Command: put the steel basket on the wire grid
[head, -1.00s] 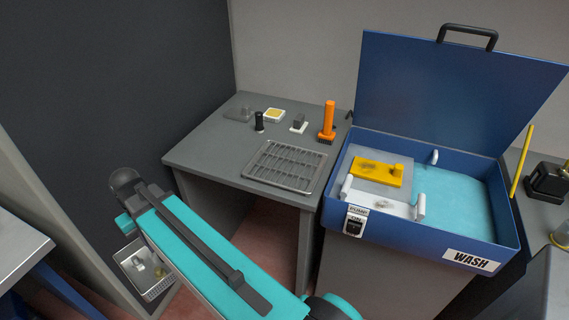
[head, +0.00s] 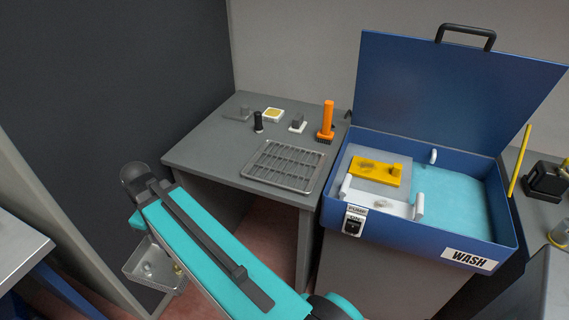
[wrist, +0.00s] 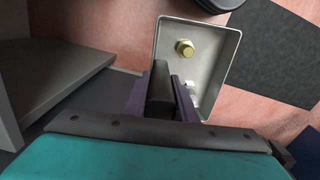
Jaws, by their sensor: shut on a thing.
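The steel basket (head: 137,266) hangs at the lower left of the head view, below bench height and partly behind my arm. In the wrist view the basket (wrist: 213,65) is a pale metal tray holding a brass fitting (wrist: 185,47) and a small light metal piece (wrist: 190,88). My gripper (wrist: 166,88) is shut on the basket at its near edge; the exact grip is partly hidden by the jaws. The wire grid (head: 282,166) lies empty on the grey bench, near its front right, up and right of the basket.
The grey bench (head: 210,150) carries a black cylinder (head: 258,122), a yellow-topped dish (head: 273,114) and an orange-handled brush (head: 327,122) behind the grid. The blue wash tub (head: 455,235) stands right, lid up. A metal-topped table (head: 18,246) is at far left.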

